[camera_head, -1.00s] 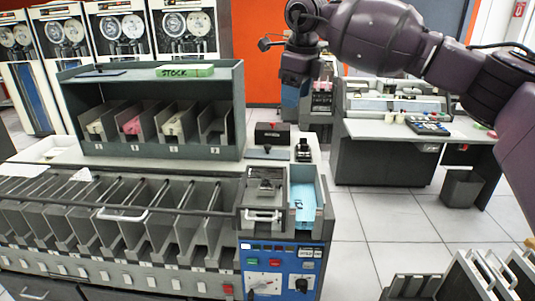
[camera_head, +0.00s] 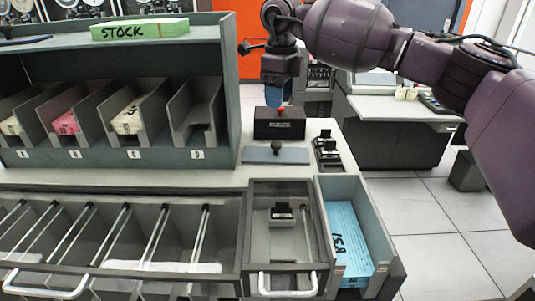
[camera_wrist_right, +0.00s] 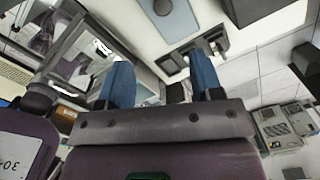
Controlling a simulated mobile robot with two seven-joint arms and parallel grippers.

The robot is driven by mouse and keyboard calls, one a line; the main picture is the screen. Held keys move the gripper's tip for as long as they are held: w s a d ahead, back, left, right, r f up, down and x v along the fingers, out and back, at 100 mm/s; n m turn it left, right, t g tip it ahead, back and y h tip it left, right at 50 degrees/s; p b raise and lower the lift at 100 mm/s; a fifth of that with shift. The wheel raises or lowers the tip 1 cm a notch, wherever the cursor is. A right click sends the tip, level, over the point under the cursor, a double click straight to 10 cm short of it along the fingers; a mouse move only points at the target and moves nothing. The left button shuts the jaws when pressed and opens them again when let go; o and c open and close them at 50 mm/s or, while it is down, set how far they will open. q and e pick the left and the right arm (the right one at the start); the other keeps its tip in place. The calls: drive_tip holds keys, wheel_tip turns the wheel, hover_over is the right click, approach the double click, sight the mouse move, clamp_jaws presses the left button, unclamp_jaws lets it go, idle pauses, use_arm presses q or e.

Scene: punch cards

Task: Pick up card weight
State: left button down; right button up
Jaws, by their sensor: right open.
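The card weight is probably the flat grey plate with a dark knob (camera_head: 276,153) lying on the pale counter in the head view. A grey plate with a round knob also shows at the top of the right wrist view (camera_wrist_right: 163,10), beyond the fingertips. A dark block with a silver top (camera_head: 283,214) sits in the open hopper, so I cannot be fully sure which is the weight. My right gripper (camera_head: 279,96) has blue fingers pointing down, above and behind the plate. In its wrist view the fingers (camera_wrist_right: 162,75) are apart with nothing held between them. My left gripper is out of view.
A black box with a red knob (camera_head: 279,123) stands behind the plate, and a small black device (camera_head: 327,152) is to its right. A blue card stack (camera_head: 346,238) lies in the right tray. The shelf unit (camera_head: 160,160) bounds the left.

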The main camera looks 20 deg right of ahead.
sight(276, 142)
drive_tip(key=f, duration=0.2)
drive_tip(key=w+f+b, duration=0.1)
drive_tip(key=f, duration=0.1)
drive_tip(key=shift+w+f, duration=0.15)
drive_tip(key=shift+f, duration=0.1)
wheel_tip(276, 142, down, 4)
drive_tip(key=shift+r, duration=0.15)
drive_tip(key=shift+f, duration=0.7)
wheel_tip(276, 142, down, 5)
drive_tip(key=shift+a+r+b, duration=0.1)
drive_tip(key=shift+r+b, duration=0.05)
drive_tip(key=shift+b, duration=0.2)
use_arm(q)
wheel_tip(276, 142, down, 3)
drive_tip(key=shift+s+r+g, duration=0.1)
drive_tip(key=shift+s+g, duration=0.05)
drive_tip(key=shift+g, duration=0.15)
use_arm(e)
drive_tip(key=c, duration=0.4)
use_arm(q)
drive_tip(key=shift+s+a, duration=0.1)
use_arm(e)
drive_tip(key=shift+r, duration=0.1)
clamp_jaws()
